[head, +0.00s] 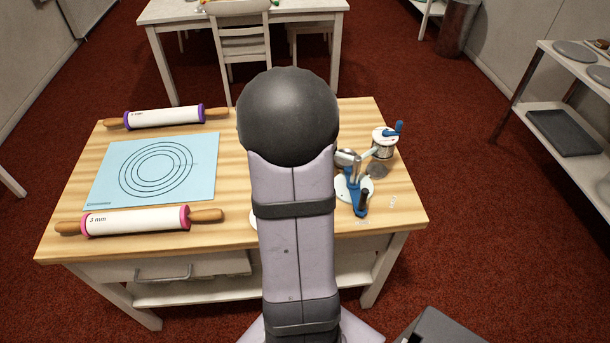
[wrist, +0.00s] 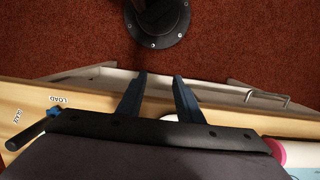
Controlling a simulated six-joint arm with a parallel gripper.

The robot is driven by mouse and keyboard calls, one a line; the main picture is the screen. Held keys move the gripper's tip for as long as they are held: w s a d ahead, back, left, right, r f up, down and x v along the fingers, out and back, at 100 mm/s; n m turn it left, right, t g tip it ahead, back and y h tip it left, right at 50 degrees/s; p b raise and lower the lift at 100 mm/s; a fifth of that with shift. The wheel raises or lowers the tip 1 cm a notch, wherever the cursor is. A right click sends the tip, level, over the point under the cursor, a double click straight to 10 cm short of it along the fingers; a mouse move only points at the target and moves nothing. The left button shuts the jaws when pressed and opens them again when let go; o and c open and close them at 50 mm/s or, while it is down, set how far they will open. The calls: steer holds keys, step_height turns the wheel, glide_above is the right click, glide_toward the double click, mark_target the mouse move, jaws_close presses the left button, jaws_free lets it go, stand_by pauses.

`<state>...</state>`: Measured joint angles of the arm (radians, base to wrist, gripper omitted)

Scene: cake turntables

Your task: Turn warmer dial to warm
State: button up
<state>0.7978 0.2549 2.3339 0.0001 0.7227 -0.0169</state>
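I cannot make out a warmer or its dial in either view. My arm covers the middle of the table in the head view, and my gripper is hidden there. In the wrist view my gripper (wrist: 160,77) is open, its two dark blue fingers apart with nothing between them. It is above the table's front edge. A white round thing (wrist: 170,117) shows partly behind the fingers; its edge also shows beside my arm in the head view (head: 253,218).
A blue ringed mat (head: 110,170) lies at left between a purple-ended rolling pin (head: 165,116) and a pink-ended one (head: 135,221).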

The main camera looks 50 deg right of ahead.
steer(key=w+d+r+n+p, duration=0.1)
steer(key=w+d+r+n, duration=0.1)
steer(key=d, duration=0.2)
steer(key=w+d+r+n+t+h+p, duration=0.1)
steer(key=d+r+n, duration=0.1)
steer(key=d+r, duration=0.1)
steer(key=w+d+r+n+p, duration=0.1)
steer(key=w+d+r+n, duration=0.1)
steer(key=d, duration=0.3)
steer(key=shift+w+d+r, duration=0.15)
steer(key=shift+w+r, duration=0.15)
steer(key=shift+r, duration=0.05)
steer(key=shift+r+n, duration=0.15)
steer(key=shift+n, duration=1.05)
steer(key=n, duration=0.3)
steer(key=shift+n, duration=0.3)
steer(key=shift+f+p, duration=1)
steer(key=shift+f, duration=2.65)
jaws_close()
